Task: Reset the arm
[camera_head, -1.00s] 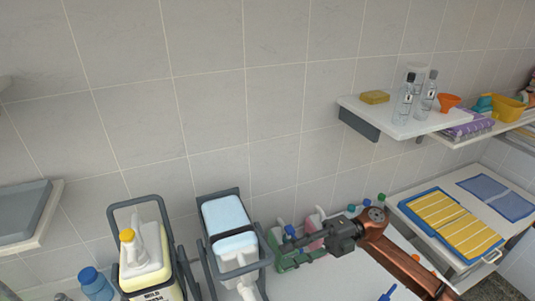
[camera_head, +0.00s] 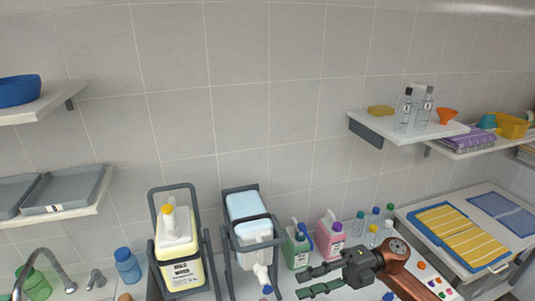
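My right gripper (camera_head: 306,281) is at the bottom of the head view, its copper-coloured arm coming in from the lower right. Its two dark fingers point left with a gap between them, and nothing shows between them. It is in front of the green jug (camera_head: 297,248) and pink jug (camera_head: 329,234); I cannot tell whether it touches anything. My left gripper is not in view.
Several small bottles (camera_head: 372,237) stand right of the jugs. A yellow striped towel (camera_head: 463,237) lies at right. Wall shelves (camera_head: 387,128) flank open wall. A tap (camera_head: 45,262) is lower left.

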